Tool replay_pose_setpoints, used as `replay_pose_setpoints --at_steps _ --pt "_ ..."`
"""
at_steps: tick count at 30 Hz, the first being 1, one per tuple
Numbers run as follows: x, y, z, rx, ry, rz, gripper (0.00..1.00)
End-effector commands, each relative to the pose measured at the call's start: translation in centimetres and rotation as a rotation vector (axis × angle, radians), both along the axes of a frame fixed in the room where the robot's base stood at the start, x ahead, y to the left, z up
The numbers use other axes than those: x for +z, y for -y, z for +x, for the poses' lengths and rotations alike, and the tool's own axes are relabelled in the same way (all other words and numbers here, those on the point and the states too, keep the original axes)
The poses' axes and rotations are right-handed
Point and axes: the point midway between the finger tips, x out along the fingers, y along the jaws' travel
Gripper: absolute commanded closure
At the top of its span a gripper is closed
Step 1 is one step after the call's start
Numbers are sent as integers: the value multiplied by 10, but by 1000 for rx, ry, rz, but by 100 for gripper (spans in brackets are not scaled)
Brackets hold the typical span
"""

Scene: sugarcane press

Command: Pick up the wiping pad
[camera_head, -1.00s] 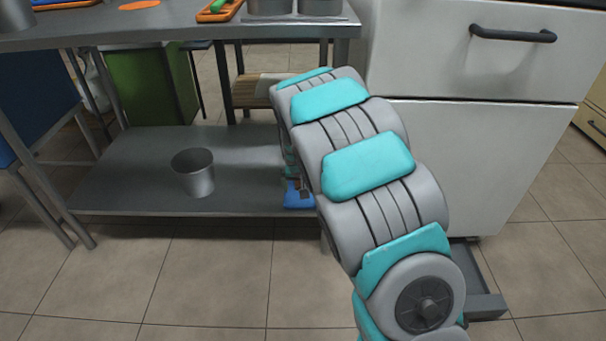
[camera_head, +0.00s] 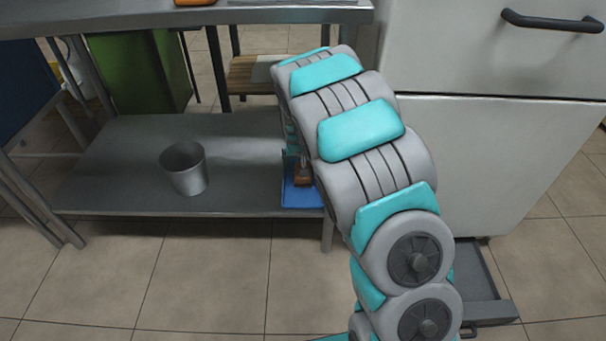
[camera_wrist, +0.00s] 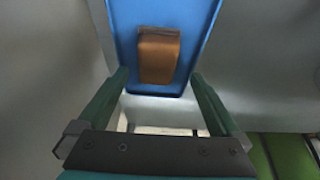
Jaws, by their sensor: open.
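The wiping pad looks like a small brown-orange block (camera_wrist: 158,55) lying on a blue tray (camera_wrist: 128,45) in the wrist view. In the head view the brown block (camera_head: 303,175) shows in part beside my arm, on the blue tray (camera_head: 298,198) at the right end of the lower shelf. My gripper (camera_wrist: 160,80) is open, with one green finger on each side. The block lies between and just beyond the fingertips, apart from them. In the head view my arm hides most of the gripper and part of the tray.
The grey lower shelf (camera_head: 110,190) carries a metal cup (camera_head: 184,168) left of the tray. The metal tabletop (camera_head: 130,18) is above. A white cabinet (camera_head: 470,150) stands close on the right, and a table leg (camera_head: 327,233) is near the tray.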

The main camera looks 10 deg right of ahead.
Motion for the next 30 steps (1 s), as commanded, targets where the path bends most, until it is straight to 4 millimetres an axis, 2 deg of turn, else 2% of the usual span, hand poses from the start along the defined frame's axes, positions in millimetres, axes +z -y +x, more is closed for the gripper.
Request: replay_pose_setpoints --at_steps 9,17,30 --pt "-39 8 14 0 -3 1 0" --pt "-41 8 16 0 -1 0 0" --pt "-41 8 16 0 -1 0 48"
